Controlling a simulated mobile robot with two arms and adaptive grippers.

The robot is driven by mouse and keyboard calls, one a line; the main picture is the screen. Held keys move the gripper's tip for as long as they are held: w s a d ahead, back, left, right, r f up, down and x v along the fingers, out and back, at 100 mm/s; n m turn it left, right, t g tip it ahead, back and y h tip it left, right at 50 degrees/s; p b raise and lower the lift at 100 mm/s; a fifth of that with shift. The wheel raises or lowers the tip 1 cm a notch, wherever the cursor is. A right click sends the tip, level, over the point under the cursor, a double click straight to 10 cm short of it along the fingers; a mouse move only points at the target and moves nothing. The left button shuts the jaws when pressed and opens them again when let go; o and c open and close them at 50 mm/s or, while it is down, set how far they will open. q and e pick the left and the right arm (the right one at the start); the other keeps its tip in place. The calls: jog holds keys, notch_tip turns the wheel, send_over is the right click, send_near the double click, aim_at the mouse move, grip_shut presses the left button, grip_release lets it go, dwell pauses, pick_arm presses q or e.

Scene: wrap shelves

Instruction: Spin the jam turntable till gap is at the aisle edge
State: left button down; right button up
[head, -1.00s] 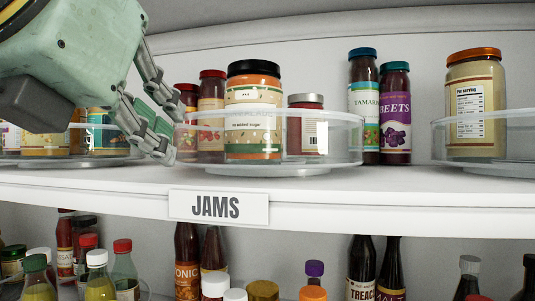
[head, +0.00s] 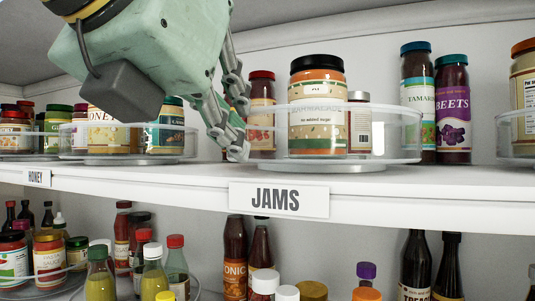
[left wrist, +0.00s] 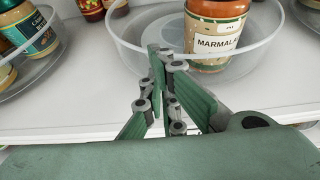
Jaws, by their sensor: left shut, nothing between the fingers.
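The jam turntable (head: 405,140) is a clear round tray with a raised rim, above the JAMS label (head: 279,200). The right end inside the rim looks bare. My left gripper (head: 241,150) is shut and empty at the turntable's left edge; touching or apart, I cannot tell. In the left wrist view its fingers (left wrist: 160,62) are close to the turntable rim (left wrist: 135,50). My right gripper is not in view.
Tamarind (head: 418,100) and beets (head: 453,110) jars stand right of the turntable. Another clear turntable (head: 72,140) with honey jars is at the left, and part of one (head: 505,135) at the right. The shelf lip (head: 130,190) is clear. Bottles crowd the shelf below.

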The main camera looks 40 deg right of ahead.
aim_at(283, 135)
pick_arm(q)
jog(key=shift+s+d+b, duration=0.15)
jog(key=shift+s+b, duration=0.25)
jog(key=shift+s, duration=0.8)
jog(key=shift+s+d, duration=0.1)
jog(key=shift+s, duration=0.2)
jog(key=shift+s+d, duration=0.2)
jog(key=shift+s, duration=0.6)
